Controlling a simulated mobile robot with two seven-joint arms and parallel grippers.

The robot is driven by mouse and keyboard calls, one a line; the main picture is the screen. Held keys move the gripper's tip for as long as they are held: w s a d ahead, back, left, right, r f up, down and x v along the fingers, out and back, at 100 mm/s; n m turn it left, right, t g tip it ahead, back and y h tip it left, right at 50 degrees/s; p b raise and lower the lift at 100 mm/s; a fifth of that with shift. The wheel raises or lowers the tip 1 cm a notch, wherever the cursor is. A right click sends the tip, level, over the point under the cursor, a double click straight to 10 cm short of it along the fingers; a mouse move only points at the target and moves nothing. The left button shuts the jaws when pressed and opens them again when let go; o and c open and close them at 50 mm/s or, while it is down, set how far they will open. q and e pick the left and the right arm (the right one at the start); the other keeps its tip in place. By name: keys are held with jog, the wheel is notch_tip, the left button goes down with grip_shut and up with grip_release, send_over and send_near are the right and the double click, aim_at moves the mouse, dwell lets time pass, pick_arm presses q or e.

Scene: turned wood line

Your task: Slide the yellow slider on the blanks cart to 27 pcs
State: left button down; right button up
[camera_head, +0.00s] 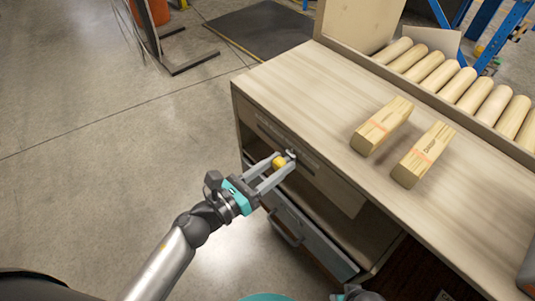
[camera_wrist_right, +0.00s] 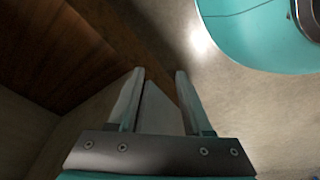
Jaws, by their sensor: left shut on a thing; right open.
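The yellow slider (camera_head: 279,162) is a small round knob on the front of the wooden cart (camera_head: 300,75), near its left end. My left gripper (camera_head: 283,168) reaches it from the front left and is shut on it, a finger on each side. The scale and its numbers are too small to read in the head view. My right gripper (camera_wrist_right: 158,75) is open and empty in the right wrist view, low by the cart; only a dark bit of that arm shows at the bottom of the head view.
Two wooden blanks (camera_head: 382,126) (camera_head: 423,154) lie on the cart top. Several round wooden rods (camera_head: 460,84) lie in a row along the back. Below the slider is a grey drawer with a handle (camera_head: 285,228). A dark mat (camera_head: 262,36) lies on open floor behind.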

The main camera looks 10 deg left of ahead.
pick_arm(q)
jog(key=shift+c, duration=2.3)
grip_release()
jog(key=shift+a, duration=0.1)
jog(key=v, duration=1.5)
jog(key=shift+p, duration=0.35)
pick_arm(e)
jog(key=shift+s+d+f, duration=0.4)
jog(key=shift+d+f, duration=0.05)
jog(key=shift+f, duration=0.2)
